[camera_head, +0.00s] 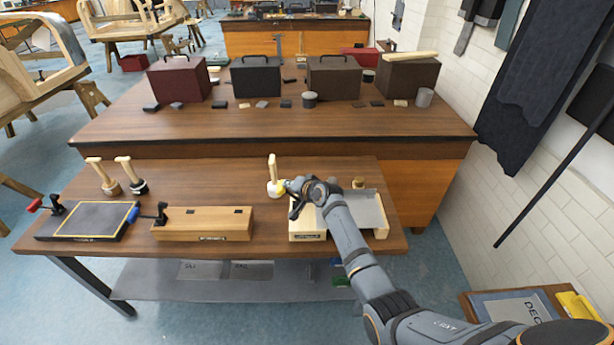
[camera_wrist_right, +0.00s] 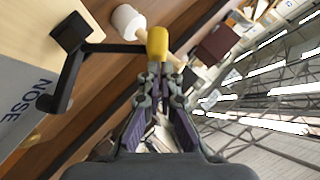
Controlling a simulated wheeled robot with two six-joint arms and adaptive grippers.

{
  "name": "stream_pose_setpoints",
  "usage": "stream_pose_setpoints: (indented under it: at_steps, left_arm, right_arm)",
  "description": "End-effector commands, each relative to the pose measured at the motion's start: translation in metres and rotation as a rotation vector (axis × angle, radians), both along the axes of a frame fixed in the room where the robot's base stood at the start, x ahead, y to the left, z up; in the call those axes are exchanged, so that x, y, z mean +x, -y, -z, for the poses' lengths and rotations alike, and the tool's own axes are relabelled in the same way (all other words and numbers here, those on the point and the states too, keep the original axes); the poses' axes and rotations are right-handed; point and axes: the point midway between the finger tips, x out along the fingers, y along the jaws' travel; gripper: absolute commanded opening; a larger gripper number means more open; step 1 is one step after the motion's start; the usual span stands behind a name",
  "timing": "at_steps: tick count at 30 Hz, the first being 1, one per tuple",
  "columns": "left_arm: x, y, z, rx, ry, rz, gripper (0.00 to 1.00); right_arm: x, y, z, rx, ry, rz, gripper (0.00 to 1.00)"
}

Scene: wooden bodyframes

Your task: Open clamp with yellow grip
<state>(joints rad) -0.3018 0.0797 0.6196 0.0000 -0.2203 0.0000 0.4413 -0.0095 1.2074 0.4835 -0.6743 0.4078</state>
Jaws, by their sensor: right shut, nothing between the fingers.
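The clamp with the yellow grip shows in the right wrist view: the yellow grip (camera_wrist_right: 157,43) sits at the end of a black lever that runs from a black bracket (camera_wrist_right: 70,62). The bracket is on a pale wooden block (camera_wrist_right: 80,20). In the head view a little of the yellow grip (camera_head: 281,188) shows; my gripper and arm hide most of the clamp. My right gripper (camera_wrist_right: 160,75) has its fingers shut and empty, with the tips right at the near end of the yellow grip. I cannot tell whether they touch it. My left gripper is not in view.
A wood-handled tool with a white base (camera_head: 273,178) stands just left of my right gripper. A clamp with a blue grip (camera_head: 133,215) and one with a red grip (camera_head: 34,205) are farther left. A wooden box (camera_head: 203,224) lies between; the bench (camera_head: 215,175) is bare behind it.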

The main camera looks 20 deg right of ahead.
Motion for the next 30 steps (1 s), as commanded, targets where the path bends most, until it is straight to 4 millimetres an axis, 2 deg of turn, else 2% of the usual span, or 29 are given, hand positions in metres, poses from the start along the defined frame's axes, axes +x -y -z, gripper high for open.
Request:
stream_pose_setpoints:
  at_steps: [1, 3, 12, 30]
  left_arm:
    - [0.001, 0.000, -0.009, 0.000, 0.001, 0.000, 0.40]
    - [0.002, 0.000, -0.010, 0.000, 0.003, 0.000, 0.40]
    - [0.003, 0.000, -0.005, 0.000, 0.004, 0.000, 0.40]
    - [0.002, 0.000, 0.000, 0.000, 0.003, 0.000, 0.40]
  right_arm:
    - [0.001, -0.006, -0.002, -0.037, -0.014, -0.001, 0.00]
    - [0.002, -0.010, 0.004, -0.063, -0.024, 0.000, 0.00]
    - [0.008, -0.028, 0.019, -0.059, -0.019, 0.000, 0.00]
    - [0.011, -0.037, 0.026, -0.060, -0.017, 0.002, 0.00]
